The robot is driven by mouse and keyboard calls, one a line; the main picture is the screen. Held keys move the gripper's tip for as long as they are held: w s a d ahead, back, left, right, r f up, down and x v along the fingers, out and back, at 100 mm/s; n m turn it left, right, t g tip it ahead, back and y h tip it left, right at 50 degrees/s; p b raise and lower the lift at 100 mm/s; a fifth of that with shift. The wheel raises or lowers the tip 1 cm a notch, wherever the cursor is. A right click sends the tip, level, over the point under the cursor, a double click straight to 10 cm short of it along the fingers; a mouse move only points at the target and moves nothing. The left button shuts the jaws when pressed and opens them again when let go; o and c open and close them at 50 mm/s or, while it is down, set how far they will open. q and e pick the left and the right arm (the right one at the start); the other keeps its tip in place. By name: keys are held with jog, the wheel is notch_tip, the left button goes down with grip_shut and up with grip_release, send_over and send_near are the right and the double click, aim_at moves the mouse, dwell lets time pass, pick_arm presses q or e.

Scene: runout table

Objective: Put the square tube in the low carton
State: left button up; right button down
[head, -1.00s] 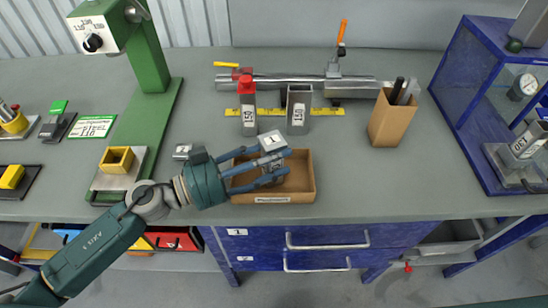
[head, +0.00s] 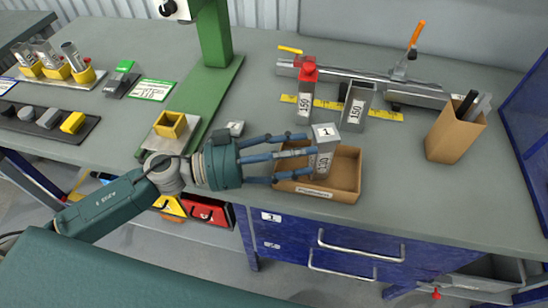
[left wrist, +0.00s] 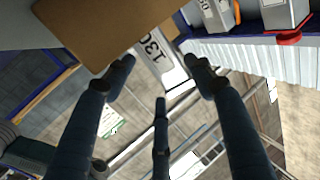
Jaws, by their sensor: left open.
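The grey square tube (head: 320,164), marked 130 with a 1 on its top, stands upright within the outline of the low carton (head: 347,193), a shallow brown open box near the table's front edge. My left gripper (head: 312,154) reaches in from the left, its blue fingers spread open beside the tube. In the left wrist view the tube (left wrist: 160,52) shows between the open fingertips (left wrist: 158,82), with brown carton board (left wrist: 85,28) at upper left. The tube's foot is partly hidden, so contact with the carton floor is unclear. My right gripper is not in view.
Behind the carton stand a red-capped tube (head: 306,98) and an open grey tube (head: 355,106), both marked 150, by a yellow scale (head: 386,115). A taller brown box (head: 452,136) stands to the right. A green press stand (head: 212,85) is at left.

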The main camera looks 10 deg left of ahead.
pick_arm(q)
jog(key=b+v, duration=0.1)
jog(key=v, duration=0.4)
jog(key=shift+f, duration=0.15)
jog(key=shift+v, duration=0.8)
